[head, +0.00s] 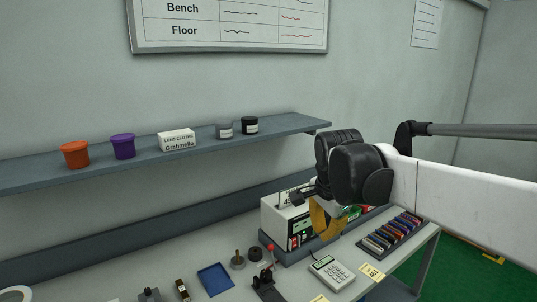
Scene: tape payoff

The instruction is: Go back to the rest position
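My gripper (312,195) is in the air over the back right of the bench, in front of a white boxy device (271,221). It is small and dark, and part of it is hidden by my black wrist. A yellow curved piece (322,224) shows just below my gripper. I cannot tell whether it is held or lies behind. I cannot tell whether the fingers are open or shut.
The wall shelf (60,174) holds an orange pot (75,155), a purple pot (123,147), a white box (177,139) and two small jars. On the bench are a blue tray (215,280), a calculator-like keypad (332,271) and a rack of coloured items (390,235).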

